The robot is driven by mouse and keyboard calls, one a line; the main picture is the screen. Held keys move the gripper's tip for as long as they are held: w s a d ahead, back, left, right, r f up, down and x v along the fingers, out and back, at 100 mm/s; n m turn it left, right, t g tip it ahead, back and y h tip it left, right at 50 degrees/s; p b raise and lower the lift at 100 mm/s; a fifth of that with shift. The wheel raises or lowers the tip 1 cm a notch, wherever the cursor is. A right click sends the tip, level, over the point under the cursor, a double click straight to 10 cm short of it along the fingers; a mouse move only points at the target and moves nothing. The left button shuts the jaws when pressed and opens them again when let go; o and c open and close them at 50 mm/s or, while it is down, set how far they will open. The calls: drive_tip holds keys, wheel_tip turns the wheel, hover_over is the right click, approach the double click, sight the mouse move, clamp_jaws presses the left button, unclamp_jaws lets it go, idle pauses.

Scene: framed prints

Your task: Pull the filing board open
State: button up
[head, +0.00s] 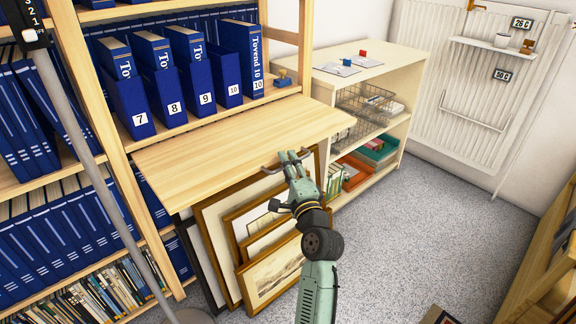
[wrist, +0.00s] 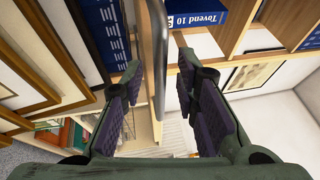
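The filing board (head: 235,135) is a flat light-wood panel that juts out from the shelf unit, below the row of blue binders. My gripper (head: 286,160) is at its front edge, near the right end. In the wrist view a dark grey bar (wrist: 158,60), which looks like the board's handle, runs between my two fingers (wrist: 158,75). The board's wood (wrist: 145,70) shows beside it. My fingers are open, one on each side of the bar, with visible gaps. Whether a fingertip touches it I cannot tell.
Framed prints (head: 268,270) lean below the board, close to my arm. Blue binders (head: 185,75) stand behind it. A low shelf (head: 365,75) with baskets and trays is on the right. Grey floor (head: 420,220) is free right of my arm. A wooden unit (head: 545,260) stands far right.

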drive_tip(key=v, duration=0.7)
drive_tip(key=shift+s, duration=0.25)
drive_tip(key=shift+d, duration=0.1)
